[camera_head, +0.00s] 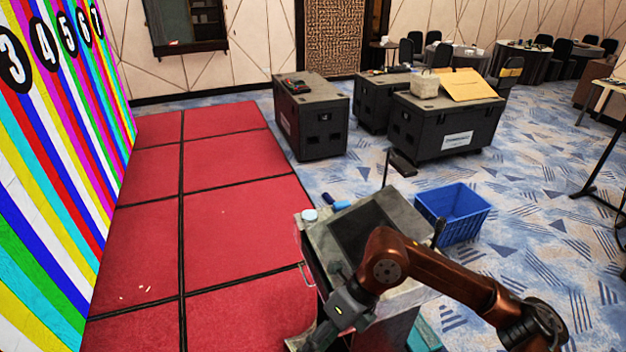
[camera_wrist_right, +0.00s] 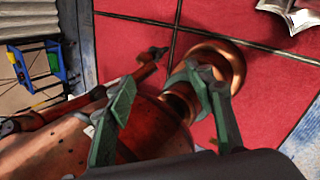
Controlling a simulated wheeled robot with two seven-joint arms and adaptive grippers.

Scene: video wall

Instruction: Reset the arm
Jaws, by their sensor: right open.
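My right arm (camera_head: 440,275), copper-coloured, comes in from the lower right in the head view and bends down at its elbow. My right gripper (camera_head: 333,320) is low at the bottom of the picture, beside the near side of a grey cart (camera_head: 405,215). In the right wrist view the two grey-green fingers of my right gripper (camera_wrist_right: 160,88) are spread apart, with nothing seen held between them. Copper-coloured parts show behind and between the fingers there. My left arm and left gripper are not seen in the head view.
A striped, numbered video wall (camera_head: 60,150) stands left of red floor panels (camera_head: 240,215). A blue crate (camera_head: 455,215) lies right of the cart. Black cases (camera_head: 312,125) stand farther back. The red floor between wall and cart is mostly clear.

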